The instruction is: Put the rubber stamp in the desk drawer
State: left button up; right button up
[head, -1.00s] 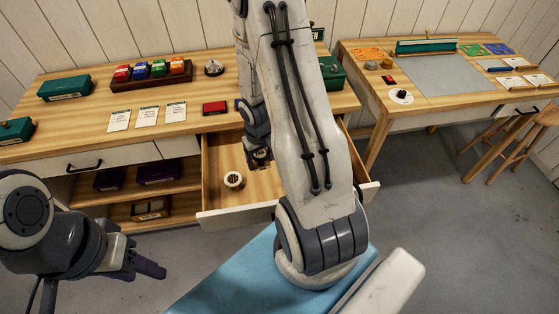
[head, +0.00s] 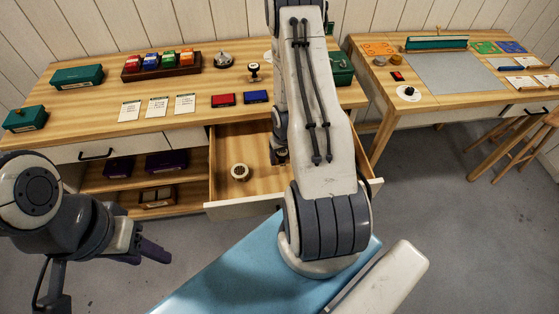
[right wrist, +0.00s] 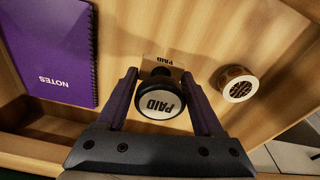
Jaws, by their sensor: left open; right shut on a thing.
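The rubber stamp has a round black handle (right wrist: 159,98) with a white PAID top and a wooden base (right wrist: 162,64) in the right wrist view. My right gripper (right wrist: 165,88) is shut on it, one purple finger on each side. In the head view my right gripper (head: 279,155) is low in the open desk drawer (head: 258,187), partly behind my arm, and the stamp is hidden there. I cannot tell whether the base touches the drawer floor. My left gripper (head: 152,249) is open and empty, in front of the desk and away from the drawer.
Another stamp (head: 253,72), a red pad (head: 223,100) and a blue pad (head: 256,97) are on the desktop. The drawer floor between has bare room.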

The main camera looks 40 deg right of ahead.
aim_at(279, 169)
jog(key=shift+w+a+f, duration=0.15)
jog(key=shift+w+f, duration=0.3)
jog(key=shift+w, duration=0.15)
notch_tip(279, 169, down, 4)
jog(key=shift+r+p, duration=0.1)
jog(key=shift+p, duration=0.2)
jog(key=shift+f, duration=0.2)
jog(key=o, duration=1.4)
jog(key=shift+c, duration=0.2)
